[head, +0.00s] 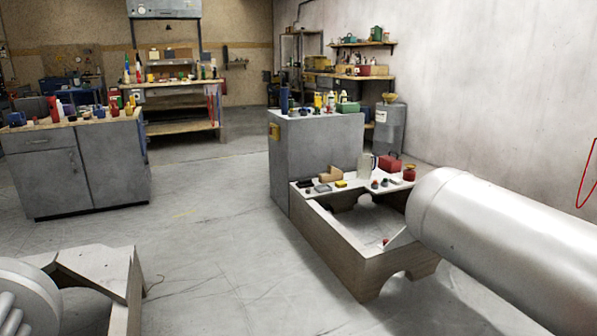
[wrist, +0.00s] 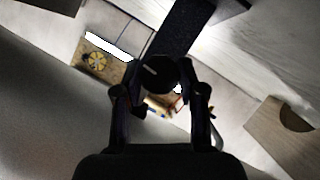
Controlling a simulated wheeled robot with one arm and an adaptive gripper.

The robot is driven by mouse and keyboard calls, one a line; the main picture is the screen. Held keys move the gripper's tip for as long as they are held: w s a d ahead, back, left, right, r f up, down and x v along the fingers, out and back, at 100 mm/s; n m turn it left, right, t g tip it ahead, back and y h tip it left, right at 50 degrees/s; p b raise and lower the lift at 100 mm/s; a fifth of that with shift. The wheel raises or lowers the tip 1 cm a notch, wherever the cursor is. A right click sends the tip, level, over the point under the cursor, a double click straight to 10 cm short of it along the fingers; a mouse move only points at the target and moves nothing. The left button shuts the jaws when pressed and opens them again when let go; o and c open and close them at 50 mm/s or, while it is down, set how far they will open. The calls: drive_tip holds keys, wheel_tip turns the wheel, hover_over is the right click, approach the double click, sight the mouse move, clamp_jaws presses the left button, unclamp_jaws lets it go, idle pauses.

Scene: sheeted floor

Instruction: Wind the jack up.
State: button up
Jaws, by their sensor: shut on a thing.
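In the wrist view my gripper (wrist: 157,90) has its two dark fingers closed around a round black knob (wrist: 158,72) with a short pale mark on top. The knob sits between the fingertips. A dark flat bar (wrist: 187,30) runs from near the knob toward the top of the view. I cannot tell whether the knob and bar are parts of the jack; the jack's body is not clearly seen. My gripper does not show in the head view.
A low wooden stand (head: 330,236) with arched cutouts holds small items. A large silvery cylinder fills the right side. A grey cabinet (head: 315,158) stands behind the stand, another cabinet (head: 85,165) at left. The floor (head: 195,225) between them is clear.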

drive_tip(key=shift+s+d+r+m+t+y+p, duration=0.15)
drive_tip(key=shift+m+t+y+p, duration=0.35)
drive_tip(key=shift+p, duration=0.65)
drive_tip(key=shift+s+a+m+t+y+p, duration=0.15)
drive_tip(key=shift+m+t+p, duration=0.15)
drive_tip(key=shift+m+p, duration=0.65)
drive_tip(key=m+t+p, duration=0.1)
drive_tip(key=p, duration=0.2)
drive_tip(key=shift+s+f+m+y, duration=0.1)
drive_tip(key=shift+f+m+y, duration=0.1)
drive_tip(key=shift+m+y, duration=0.05)
drive_tip(key=shift+d+m+t+p, duration=0.1)
drive_tip(key=shift+m+t+p, duration=0.25)
drive_tip(key=shift+m+t, duration=0.2)
drive_tip(key=shift+f+m+t+y, duration=0.2)
drive_tip(key=shift+m+t+y, duration=0.1)
drive_tip(key=shift+m+t, duration=0.3)
drive_tip(key=shift+d+m+t+b, duration=0.1)
drive_tip(key=shift+m+t+b, duration=0.55)
drive_tip(key=shift+m+b, duration=0.15)
drive_tip(key=shift+r+m+t, duration=0.2)
drive_tip(key=shift+m+t, duration=0.05)
drive_tip(key=shift+t, duration=0.05)
